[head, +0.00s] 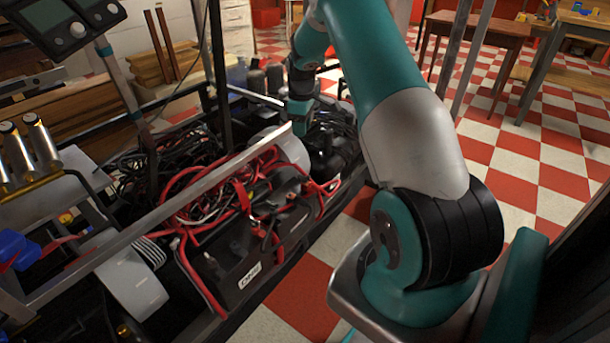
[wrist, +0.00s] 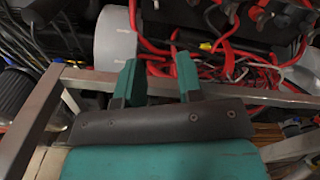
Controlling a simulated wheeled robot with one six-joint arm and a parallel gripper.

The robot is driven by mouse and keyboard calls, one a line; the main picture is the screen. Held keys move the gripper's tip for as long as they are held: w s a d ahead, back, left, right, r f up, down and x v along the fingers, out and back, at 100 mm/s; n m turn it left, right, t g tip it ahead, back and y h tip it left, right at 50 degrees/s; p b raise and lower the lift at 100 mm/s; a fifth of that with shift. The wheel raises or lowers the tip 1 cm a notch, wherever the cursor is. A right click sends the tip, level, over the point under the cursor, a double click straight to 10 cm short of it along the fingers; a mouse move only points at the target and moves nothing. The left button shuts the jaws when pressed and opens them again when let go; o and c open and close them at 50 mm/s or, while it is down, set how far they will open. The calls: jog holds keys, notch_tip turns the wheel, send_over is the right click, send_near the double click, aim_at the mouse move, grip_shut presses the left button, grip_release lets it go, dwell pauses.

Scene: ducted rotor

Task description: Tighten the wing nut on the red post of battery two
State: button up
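Black batteries (head: 235,265) sit low in the metal-framed cart, with red cables (head: 215,190) looped over them. A black battery top (wrist: 200,22) also shows at the upper right of the wrist view, with red cables and dark terminal caps. I cannot make out the wing nut, the red post or which battery is number two. My gripper (wrist: 156,82) has its two teal fingers apart with nothing between them, over the cart's metal rail. In the head view my gripper (head: 300,113) points down at the cart's far end, beyond the batteries; its fingertips are hard to see there.
Black cables (head: 165,160) fill the back. Checkered floor (head: 290,295) lies open at right.

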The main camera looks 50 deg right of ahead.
aim_at(304, 178)
jog(key=f+b, duration=0.1)
jog(key=f, duration=0.5)
jog(key=f+b, duration=0.1)
jog(key=f, duration=0.5)
jog(key=d+f+b, duration=0.1)
jog(key=f, duration=0.5)
jog(key=shift+s, duration=0.15)
grip_shut()
jog(key=shift+d, duration=0.1)
